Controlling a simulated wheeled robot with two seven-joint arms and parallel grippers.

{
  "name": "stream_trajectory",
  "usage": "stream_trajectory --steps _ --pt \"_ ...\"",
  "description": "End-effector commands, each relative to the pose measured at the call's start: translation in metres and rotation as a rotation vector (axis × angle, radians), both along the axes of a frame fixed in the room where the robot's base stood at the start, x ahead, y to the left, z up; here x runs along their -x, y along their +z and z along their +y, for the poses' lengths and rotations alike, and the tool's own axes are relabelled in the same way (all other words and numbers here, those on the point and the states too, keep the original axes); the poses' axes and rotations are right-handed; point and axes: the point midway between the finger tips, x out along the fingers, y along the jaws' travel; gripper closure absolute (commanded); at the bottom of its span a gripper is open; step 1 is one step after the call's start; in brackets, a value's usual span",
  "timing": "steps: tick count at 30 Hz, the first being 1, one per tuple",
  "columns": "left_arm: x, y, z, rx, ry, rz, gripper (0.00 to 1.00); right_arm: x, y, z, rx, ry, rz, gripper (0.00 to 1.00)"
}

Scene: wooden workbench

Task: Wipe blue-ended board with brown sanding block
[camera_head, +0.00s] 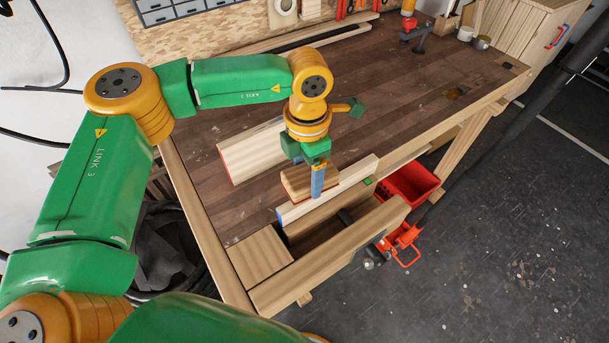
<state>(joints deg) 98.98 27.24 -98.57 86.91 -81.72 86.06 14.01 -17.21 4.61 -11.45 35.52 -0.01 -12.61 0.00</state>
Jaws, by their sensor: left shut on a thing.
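My left gripper (317,182) points down and is shut on the brown sanding block (293,181), a small wooden block with a darker lower edge. The blue-ended board (350,176) is a long pale board standing along the front edge of the workbench, by the vise. Its blue end (279,217) is at the lower left. The block is over or against the left half of this board; I cannot tell whether they touch. My gripper hides part of the board. My right gripper is not in view.
A wooden vise jaw (335,250) runs in front of the board, with a gap between. A red-edged pale board (249,153) lies on the workbench (390,95) behind the gripper. A red crate (408,184) stands below the front edge. The bench's middle right is mostly clear.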

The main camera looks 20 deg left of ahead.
Motion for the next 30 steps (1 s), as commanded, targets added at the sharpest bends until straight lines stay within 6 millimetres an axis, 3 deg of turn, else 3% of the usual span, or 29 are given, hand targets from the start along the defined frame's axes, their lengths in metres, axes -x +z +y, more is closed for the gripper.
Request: stream_trajectory --steps 12,30 --pt "-0.001 0.038 -0.003 0.000 -0.004 -0.001 0.78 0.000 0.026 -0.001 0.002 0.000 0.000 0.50" --pt "-0.001 0.039 -0.003 -0.001 -0.004 -0.001 0.78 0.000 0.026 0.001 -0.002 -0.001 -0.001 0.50"
